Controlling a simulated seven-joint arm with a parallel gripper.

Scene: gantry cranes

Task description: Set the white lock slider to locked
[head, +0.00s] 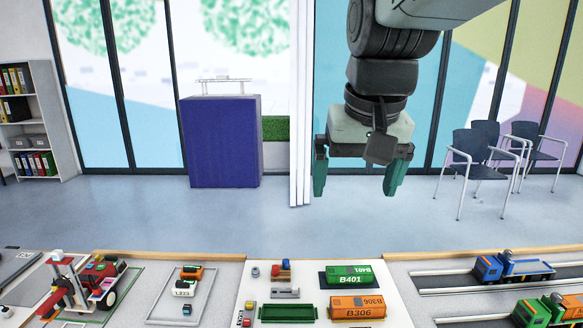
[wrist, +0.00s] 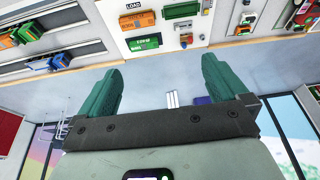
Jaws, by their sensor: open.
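My gripper (head: 358,178) hangs open and empty in the air above the far edge of the table; its two green fingers also show in the wrist view (wrist: 161,70). The white panel (head: 304,268) lies on the table below it, and its edge shows in the wrist view (wrist: 160,52). A small pale grey fitting (head: 285,292) sits on this panel above an empty green tray (head: 287,312). It may be the lock slider, but it is too small to tell, and its setting cannot be read. My gripper touches nothing.
Green container B401 (head: 347,276) and orange container B306 (head: 356,307) lie on the panel's right. A red and blue piece (head: 285,268) stands near its far edge. Toy trucks (head: 512,268) are at right, a red vehicle (head: 92,287) at left. Air around my gripper is clear.

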